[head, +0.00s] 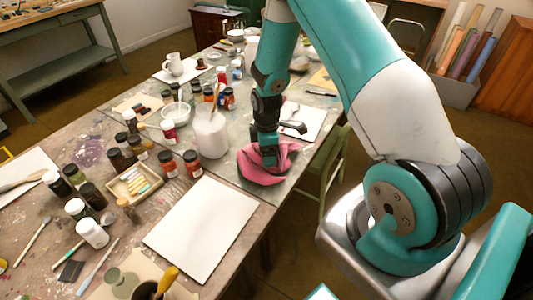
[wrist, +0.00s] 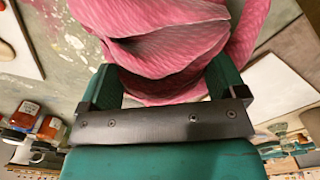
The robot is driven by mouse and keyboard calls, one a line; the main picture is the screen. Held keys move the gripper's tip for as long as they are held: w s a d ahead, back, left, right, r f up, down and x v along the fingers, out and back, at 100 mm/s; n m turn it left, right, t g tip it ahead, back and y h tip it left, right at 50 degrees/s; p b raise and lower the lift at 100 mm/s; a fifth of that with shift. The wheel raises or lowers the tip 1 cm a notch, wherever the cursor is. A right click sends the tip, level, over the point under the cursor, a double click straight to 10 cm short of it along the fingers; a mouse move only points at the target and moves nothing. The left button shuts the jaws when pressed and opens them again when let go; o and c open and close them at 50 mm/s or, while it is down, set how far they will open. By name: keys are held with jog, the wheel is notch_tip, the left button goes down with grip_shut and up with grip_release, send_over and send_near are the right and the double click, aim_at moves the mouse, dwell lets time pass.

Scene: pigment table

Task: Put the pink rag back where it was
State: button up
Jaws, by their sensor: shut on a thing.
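The pink rag (head: 268,166) is a crumpled cloth at the right edge of the paint-stained table (head: 231,187), beside the white container. My gripper (head: 265,148) points down onto it and is shut on it. In the wrist view, the rag (wrist: 160,50) bunches up between the two teal fingers of my gripper (wrist: 160,85) and fills the upper middle. In the head view the fingertips are partly hidden in the folds. I cannot tell whether the rag's underside touches the table.
A white container (head: 210,135) stands just left of the rag. Small red-labelled jars (head: 193,164) and a tray of pastels (head: 134,186) are further left. A blank white sheet (head: 201,229) lies in front. Another sheet (head: 305,122) lies behind, and a green chair (head: 331,165) stands at the right edge.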

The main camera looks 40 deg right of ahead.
jog(key=shift+f, duration=1.05)
jog(key=shift+f, duration=0.15)
jog(key=o, duration=0.8)
jog(key=shift+c, duration=0.2)
